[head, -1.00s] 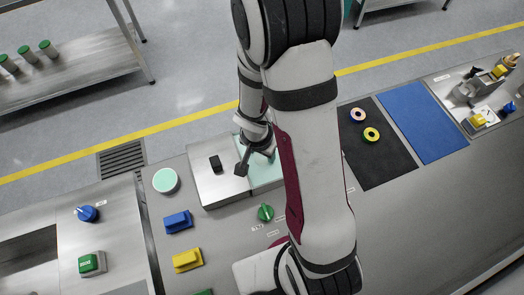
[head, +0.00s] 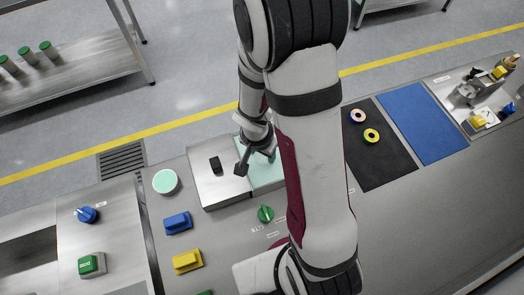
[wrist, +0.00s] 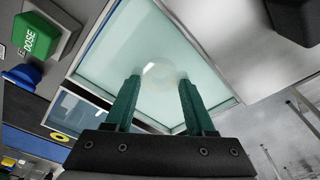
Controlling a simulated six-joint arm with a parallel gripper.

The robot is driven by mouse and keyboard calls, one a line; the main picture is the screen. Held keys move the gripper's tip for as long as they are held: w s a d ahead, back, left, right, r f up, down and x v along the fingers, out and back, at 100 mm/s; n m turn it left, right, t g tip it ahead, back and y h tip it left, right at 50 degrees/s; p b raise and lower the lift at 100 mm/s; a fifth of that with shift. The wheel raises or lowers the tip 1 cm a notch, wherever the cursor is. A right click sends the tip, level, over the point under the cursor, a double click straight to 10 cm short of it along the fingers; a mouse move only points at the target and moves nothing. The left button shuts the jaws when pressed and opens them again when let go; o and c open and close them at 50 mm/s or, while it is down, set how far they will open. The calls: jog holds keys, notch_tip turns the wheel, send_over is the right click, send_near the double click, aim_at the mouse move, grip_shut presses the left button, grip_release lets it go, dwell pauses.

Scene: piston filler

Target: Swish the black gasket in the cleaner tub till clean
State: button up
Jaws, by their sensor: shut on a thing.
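The cleaner tub (head: 262,181) is a square metal-rimmed basin of pale green liquid, partly hidden by my arm in the head view. In the wrist view it fills the middle (wrist: 200,60). My gripper (wrist: 158,84) points down into the tub, its two green fingers spaced apart around a round thing. That thing, the gasket (wrist: 158,74), shows only as a faint pale round shape between the fingertips, at or under the liquid; its black colour and any dirt cannot be made out. In the head view my gripper (head: 272,157) is small and partly hidden.
A metal lid (head: 230,188) with a black handle lies left of the tub. Two rings (head: 357,116) (head: 371,136) lie on a black mat (head: 385,165), beside a blue mat (head: 424,120). The grey counter at front right is clear.

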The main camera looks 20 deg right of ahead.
jog(key=shift+f, duration=0.35)
jog(key=shift+r, duration=0.9)
jog(key=shift+f, duration=0.9)
jog(key=shift+a, duration=0.1)
jog(key=shift+s+r, duration=0.1)
jog(key=shift+r, duration=3.05)
